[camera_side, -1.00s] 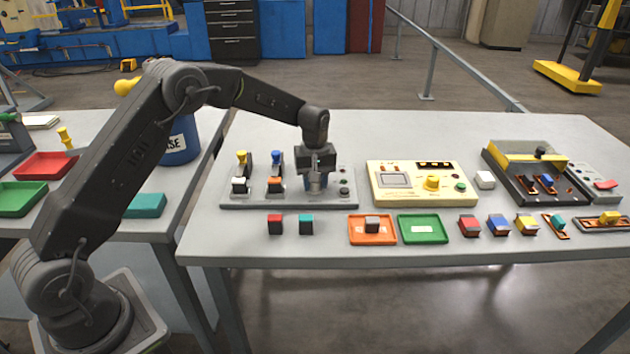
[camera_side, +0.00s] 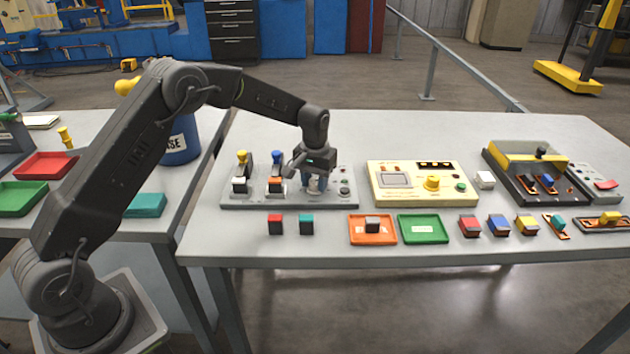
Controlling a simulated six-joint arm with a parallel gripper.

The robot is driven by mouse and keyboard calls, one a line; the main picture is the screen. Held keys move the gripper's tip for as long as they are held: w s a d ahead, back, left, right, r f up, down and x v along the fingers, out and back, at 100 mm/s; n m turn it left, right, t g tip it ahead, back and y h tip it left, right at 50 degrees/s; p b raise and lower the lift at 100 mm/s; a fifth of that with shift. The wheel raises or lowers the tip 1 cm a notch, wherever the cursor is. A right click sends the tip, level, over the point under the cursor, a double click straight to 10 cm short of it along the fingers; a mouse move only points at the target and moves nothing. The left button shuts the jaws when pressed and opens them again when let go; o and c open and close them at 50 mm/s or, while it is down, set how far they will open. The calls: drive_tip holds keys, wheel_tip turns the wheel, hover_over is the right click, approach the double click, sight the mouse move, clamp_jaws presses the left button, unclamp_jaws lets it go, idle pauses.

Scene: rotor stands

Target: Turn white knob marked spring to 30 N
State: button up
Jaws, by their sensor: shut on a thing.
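The white knob (camera_side: 316,186) sits on the right part of a grey panel (camera_side: 290,203) on the table. My gripper (camera_side: 314,182) points down over it and is shut on the knob. The gripper's fingers and body hide much of the knob. The spring mark, the scale and the knob's setting are too small or hidden to read.
Left on the same panel stand a yellow-topped lever (camera_side: 242,160) and a blue-topped lever (camera_side: 277,160). A cream box (camera_side: 413,204) with a yellow knob is to the right. Red (camera_side: 275,224) and teal (camera_side: 306,224) blocks lie in front. The table behind is clear.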

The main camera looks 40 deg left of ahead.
sight(315, 181)
drive_tip(key=shift+r, duration=0.1)
idle(0.3)
drive_tip(key=o, duration=0.9)
wheel_tip(315, 181, up, 14)
drive_tip(key=shift+f, duration=0.1)
drive_tip(key=s+d+r+m+t, duration=0.1)
drive_tip(key=s+d+r, duration=0.1)
drive_tip(key=s+r, duration=0.5)
drive_tip(key=s+d+r+m+t, duration=0.1)
drive_tip(key=s+d+r+t, duration=0.2)
drive_tip(key=s, duration=0.6)
drive_tip(key=shift+m+t, duration=0.8)
drive_tip(key=shift+m, duration=0.1)
drive_tip(key=s+f, duration=0.1)
drive_tip(key=s, duration=0.5)
drive_tip(key=s+d+f, duration=0.1)
drive_tip(key=s, duration=0.5)
drive_tip(key=s+d+f, duration=0.1)
drive_tip(key=s, duration=0.5)
drive_tip(key=shift+s+d, duration=0.15)
drive_tip(key=shift+s, duration=0.05)
